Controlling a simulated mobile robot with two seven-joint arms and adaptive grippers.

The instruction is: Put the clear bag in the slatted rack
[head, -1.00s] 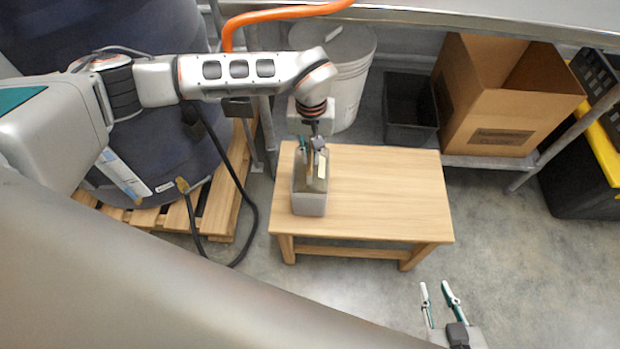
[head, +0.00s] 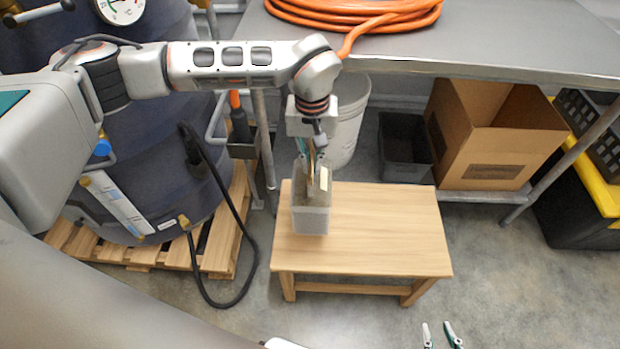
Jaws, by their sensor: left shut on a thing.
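The clear bag (head: 311,218) looks grey and see-through, with brownish content and a pale label near its top. It hangs upright at the left end of the wooden table (head: 385,235). My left gripper (head: 313,165) points down from above and is shut on the top of the bag. Whether the bag's bottom clears the table top is hard to tell. My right gripper (head: 441,336) is open and empty at the bottom edge, with only its fingertips in view. I cannot make out a slatted rack for certain.
A black slotted crate (head: 602,140) sits at the right by a black and yellow tote (head: 575,210). A cardboard box (head: 487,145), a black bin (head: 404,150) and a white bucket (head: 347,125) stand behind the table, under a steel bench (head: 480,40). The table's right part is clear.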

